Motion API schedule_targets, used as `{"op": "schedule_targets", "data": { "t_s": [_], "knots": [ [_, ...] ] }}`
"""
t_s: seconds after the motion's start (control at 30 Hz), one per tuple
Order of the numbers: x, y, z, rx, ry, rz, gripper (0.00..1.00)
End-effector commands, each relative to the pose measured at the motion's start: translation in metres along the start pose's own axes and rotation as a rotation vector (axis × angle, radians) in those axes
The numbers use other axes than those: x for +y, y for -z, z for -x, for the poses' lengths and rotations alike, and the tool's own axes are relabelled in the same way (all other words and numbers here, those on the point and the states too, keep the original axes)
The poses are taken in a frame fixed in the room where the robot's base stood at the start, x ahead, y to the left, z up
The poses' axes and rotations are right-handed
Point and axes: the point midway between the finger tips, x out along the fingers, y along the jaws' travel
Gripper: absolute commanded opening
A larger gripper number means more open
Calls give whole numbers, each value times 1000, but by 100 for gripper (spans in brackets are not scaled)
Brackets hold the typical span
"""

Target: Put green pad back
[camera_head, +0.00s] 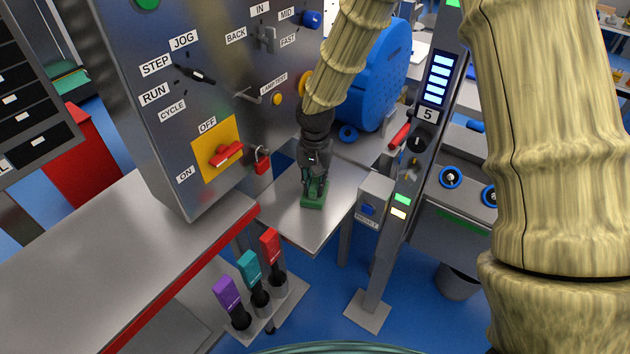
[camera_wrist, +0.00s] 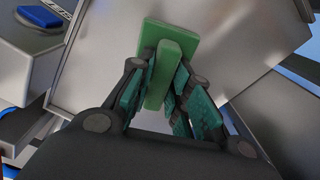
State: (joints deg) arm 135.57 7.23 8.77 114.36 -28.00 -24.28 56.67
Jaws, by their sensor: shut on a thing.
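The green pad (camera_head: 313,201) is a flat green block with an upright grip bar. In the wrist view the pad (camera_wrist: 153,33) shows with its bar between my fingers. My gripper (camera_head: 315,186) points down and is shut on the bar; the teal-lined fingers also show in the wrist view (camera_wrist: 160,98). The pad is at the small grey metal shelf (camera_head: 295,229) beside the control cabinet. I cannot tell whether it rests on the shelf or hangs just above it.
The control cabinet (camera_head: 222,110), with levers and a red switch (camera_head: 227,155), stands left of my gripper. A post with a RESET box (camera_head: 373,205) stands right. A rack holds purple (camera_head: 227,293), teal (camera_head: 249,268) and red (camera_head: 270,247) handles below. The long grey counter (camera_head: 110,265) is clear.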

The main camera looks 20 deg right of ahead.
Motion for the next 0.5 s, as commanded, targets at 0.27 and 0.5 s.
{"op": "schedule_targets", "data": {
  "t_s": [0.27, 0.5],
  "knots": [
    [0, 0, -2, 1, 0, 1, 0],
    [0, 0, -3, 1, 0, 0, 41]
  ]
}}
